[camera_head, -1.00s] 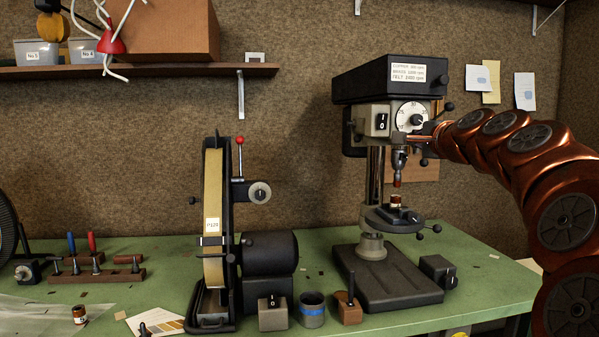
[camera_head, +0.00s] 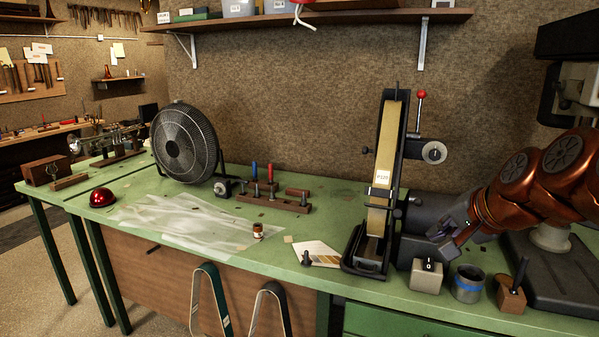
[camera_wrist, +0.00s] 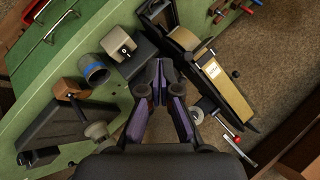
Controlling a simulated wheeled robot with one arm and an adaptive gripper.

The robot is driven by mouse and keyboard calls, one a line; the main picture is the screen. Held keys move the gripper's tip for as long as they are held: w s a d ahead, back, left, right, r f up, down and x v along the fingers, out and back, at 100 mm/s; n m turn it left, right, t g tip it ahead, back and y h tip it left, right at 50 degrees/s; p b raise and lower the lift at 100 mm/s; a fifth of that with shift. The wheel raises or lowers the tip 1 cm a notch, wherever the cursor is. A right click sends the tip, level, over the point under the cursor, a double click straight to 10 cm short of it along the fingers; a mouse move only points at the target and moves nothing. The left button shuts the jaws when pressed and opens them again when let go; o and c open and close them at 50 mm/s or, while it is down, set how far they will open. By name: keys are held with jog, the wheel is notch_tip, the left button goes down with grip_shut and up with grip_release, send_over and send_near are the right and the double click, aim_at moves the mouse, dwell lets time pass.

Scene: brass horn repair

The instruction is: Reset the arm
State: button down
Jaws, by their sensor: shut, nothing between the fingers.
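My copper arm reaches in from the right in the head view. My gripper (camera_head: 438,238) is dark and shut, with nothing between its fingers. It is in front of the dark motor of the belt grinder (camera_head: 391,150), above the bench. In the wrist view my gripper (camera_wrist: 160,72) points down at the bench with its fingertips together. The grinder lies to the right of the fingers there, with its pale belt (camera_wrist: 212,70) showing. My arm hides part of the drill press (camera_head: 580,85) at the right edge of the head view.
A grey switch box (camera_head: 427,278), a cup with a blue band (camera_head: 467,284) and a wooden block (camera_head: 511,296) stand at the bench's front. A black fan (camera_head: 186,143), a tool rack (camera_head: 275,203) and a red dome (camera_head: 102,197) are further left. A shelf (camera_head: 330,18) hangs above.

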jog(key=s+a+f+n+g+p, duration=0.2)
jog(key=s+a+f+n+g, duration=0.4)
jog(key=s+a+f, duration=0.55)
jog(key=s+d+f+n+g+h, duration=0.1)
jog(key=s+f+n+g, duration=0.1)
jog(key=s, duration=0.6)
jog(key=s+f+n+g, duration=0.1)
jog(key=s+f+g, duration=0.1)
jog(key=s+f, duration=0.3)
jog(key=s, duration=0.4)
jog(key=shift+d+n+g+h+p, duration=0.3)
jog(key=shift+d+n+h, duration=0.1)
